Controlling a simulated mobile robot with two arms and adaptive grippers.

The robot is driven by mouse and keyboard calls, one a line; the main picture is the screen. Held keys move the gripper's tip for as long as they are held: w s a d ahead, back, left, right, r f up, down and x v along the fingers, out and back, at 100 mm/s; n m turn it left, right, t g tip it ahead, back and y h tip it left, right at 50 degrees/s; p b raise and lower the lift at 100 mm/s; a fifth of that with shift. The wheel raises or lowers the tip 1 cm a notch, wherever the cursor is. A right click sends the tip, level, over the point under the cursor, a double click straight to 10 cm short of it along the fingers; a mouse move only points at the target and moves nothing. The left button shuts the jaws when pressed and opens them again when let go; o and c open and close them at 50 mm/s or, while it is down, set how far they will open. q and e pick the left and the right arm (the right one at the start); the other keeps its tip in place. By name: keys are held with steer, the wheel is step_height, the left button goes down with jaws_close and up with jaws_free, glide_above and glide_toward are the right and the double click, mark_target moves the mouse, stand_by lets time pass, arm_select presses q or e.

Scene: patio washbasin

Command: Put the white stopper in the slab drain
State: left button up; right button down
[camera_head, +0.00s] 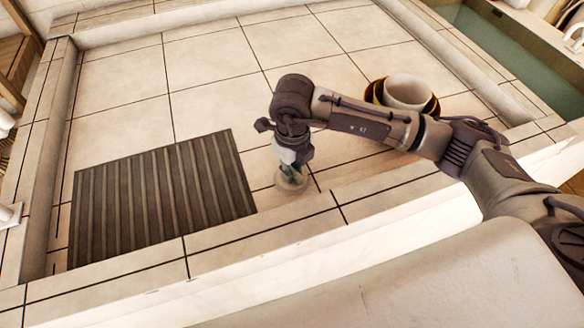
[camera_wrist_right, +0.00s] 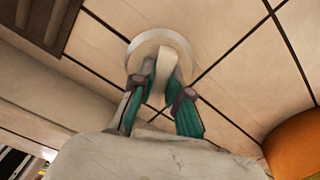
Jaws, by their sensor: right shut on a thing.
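My right gripper (camera_head: 289,163) points down over the tiled slab, just right of the dark ribbed panel. It is shut on the white stopper (camera_head: 292,183), which is at or close above the tiles. In the right wrist view the teal fingers of the right gripper (camera_wrist_right: 161,88) pinch the upright white tab of the stopper (camera_wrist_right: 166,62). A pale round rim surrounds the tab. I cannot make out the slab drain; whether it lies under the stopper is hidden. My left gripper is not in view.
The dark ribbed panel (camera_head: 160,195) lies left of the gripper. Stacked bowls, with a white one (camera_head: 408,91) on top, stand to the right behind my right forearm. A raised tile edge (camera_head: 265,238) runs along the front. The tiles behind are clear.

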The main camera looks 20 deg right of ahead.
steer(key=shift+f, duration=0.35)
steer(key=shift+f+b, duration=0.1)
steer(key=shift+b, duration=0.2)
steer(key=c, duration=1.4)
jaws_free()
steer(key=shift+c, duration=0.2)
steer(key=shift+r+p, duration=1.05)
steer(key=shift+r, duration=0.5)
step_height(320, 180, up, 8)
steer(key=p, duration=0.4)
steer(key=shift+p, duration=0.35)
